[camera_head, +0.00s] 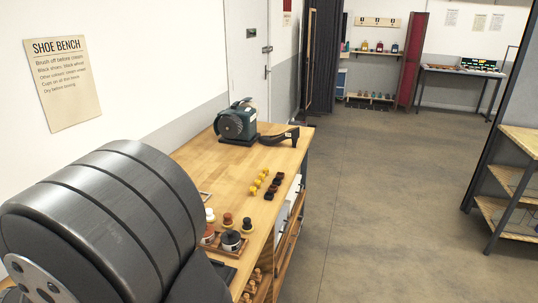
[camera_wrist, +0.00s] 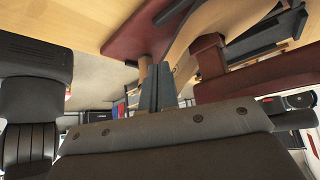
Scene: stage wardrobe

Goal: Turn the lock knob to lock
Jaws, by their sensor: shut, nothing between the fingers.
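In the head view, a white door (camera_head: 246,35) at the back carries small dark hardware (camera_head: 267,49) on its right edge. It is too small to tell whether this is the lock knob, or how a knob is turned. No lock knob can be made out in the wrist view. My gripper (camera_wrist: 158,72) shows in the wrist view as two grey fingers side by side, shut and empty. Red-brown and pale wooden parts lie just beyond the fingers; I cannot tell whether they touch. The gripper is out of sight in the head view.
My dark arm fills the head view's lower left. The wooden bench (camera_head: 196,165) holds a green motor-like machine (camera_head: 236,122), a black curved piece (camera_head: 279,136), yellow and dark small items, and jars (camera_head: 231,240). Open floor (camera_head: 370,200) lies right; shelves (camera_head: 510,190) stand at the far right.

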